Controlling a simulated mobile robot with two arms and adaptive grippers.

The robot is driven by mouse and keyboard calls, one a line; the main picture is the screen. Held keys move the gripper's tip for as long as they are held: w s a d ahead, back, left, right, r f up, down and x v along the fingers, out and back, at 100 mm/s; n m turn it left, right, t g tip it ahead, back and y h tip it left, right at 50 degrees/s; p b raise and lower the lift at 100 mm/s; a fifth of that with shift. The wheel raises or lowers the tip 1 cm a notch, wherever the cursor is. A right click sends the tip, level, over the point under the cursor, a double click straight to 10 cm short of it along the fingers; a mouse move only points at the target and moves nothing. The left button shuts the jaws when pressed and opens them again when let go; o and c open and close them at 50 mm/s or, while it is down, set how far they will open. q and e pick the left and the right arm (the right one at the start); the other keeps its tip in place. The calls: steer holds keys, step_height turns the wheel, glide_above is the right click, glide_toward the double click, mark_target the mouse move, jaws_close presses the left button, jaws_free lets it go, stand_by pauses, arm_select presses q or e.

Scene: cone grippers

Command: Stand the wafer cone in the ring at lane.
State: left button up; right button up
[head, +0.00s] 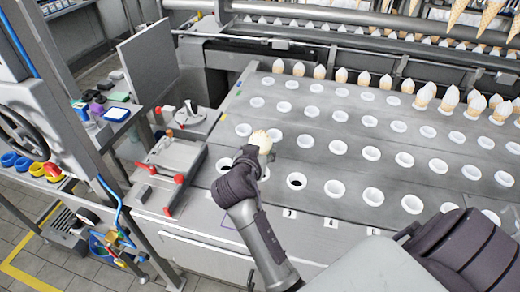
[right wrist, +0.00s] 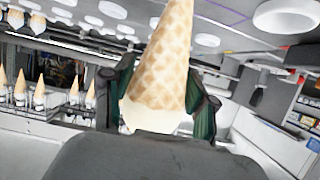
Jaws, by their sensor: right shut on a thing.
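My right gripper (head: 256,152) is shut on a pale tan wafer cone (head: 262,138), over the front-left part of the grey ring plate (head: 320,135). In the head view the cone's wide end shows at the fingertips, and its lower part is hidden. In the right wrist view the waffle-patterned cone (right wrist: 168,60) stands between the dark fingers (right wrist: 160,105). Its wide end is towards the palm at the bottom of the picture and its tip is cut off at the top. White rings lie in rows, including front-row rings (head: 334,188) and (head: 224,165). My left gripper is out of view.
Small number labels (head: 330,222) line the plate's front edge. Filled cones (head: 341,75) stand in the back row and at the right. A red-handled unit (head: 170,165) stands left of the plate. A side shelf (head: 105,120) holds coloured items.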

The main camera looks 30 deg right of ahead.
steer(key=shift+a+f+b, duration=0.1)
steer(key=shift+f+b, duration=2.2)
steer(key=shift+f, duration=0.65)
steer(key=o, duration=0.8)
steer(key=shift+o, duration=0.2)
steer(key=shift+r, duration=0.1)
